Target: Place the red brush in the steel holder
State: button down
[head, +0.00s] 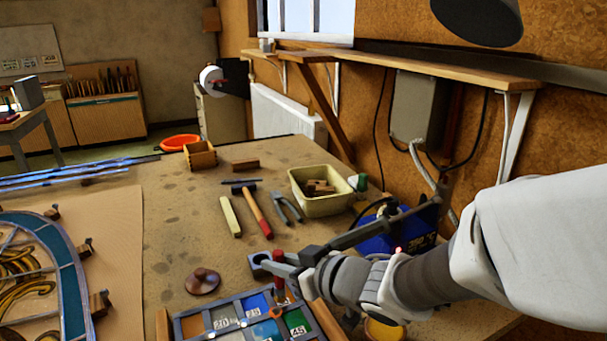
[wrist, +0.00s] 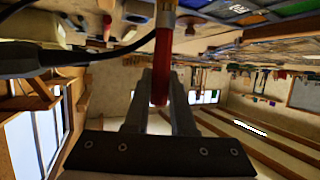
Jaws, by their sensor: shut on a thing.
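A small blue-grey block with a dark top, which looks like the steel holder (head: 257,259), stands just left of my fingers in the head view. My fingers partly cover it. The brush is apart from its top, and its lower end is hard to make out.
The tray of coloured glass (head: 238,313) lies close below my gripper. A brown knobbed disc (head: 202,281) is to its left. A red-handled hammer (head: 256,212), pliers (head: 287,207) and a cream bin (head: 325,203) lie behind. A blue box (head: 385,240) stands beyond my arm.

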jog(key=p, duration=0.1)
jog(key=w+p, duration=0.1)
jog(key=p, duration=0.1)
jog(key=shift+w+a+r+p, duration=0.25)
jog(key=shift+a+p, duration=0.05)
jog(key=shift+a, duration=0.1)
jog(key=shift+w+a+f+b, duration=0.5)
jog(key=shift+w+a+f, duration=0.3)
jog(key=shift+w, duration=1)
jog(key=shift+w+a+f+b, duration=0.55)
jog(key=shift+w+a, duration=0.35)
jog(key=shift+w, duration=0.9)
jog(key=shift+w+a+f+b, duration=0.45)
jog(key=shift+w+a+f, duration=0.35)
jog(key=shift+w, duration=1)
jog(key=shift+f, duration=0.2)
jog(key=c, duration=0.8)
grip_release()
jog(key=shift+r, duration=0.1)
jog(key=shift+o, duration=0.2)
jog(key=p+v, duration=0.2)
jog(key=v, duration=1)
jog(key=shift+r, duration=0.3)
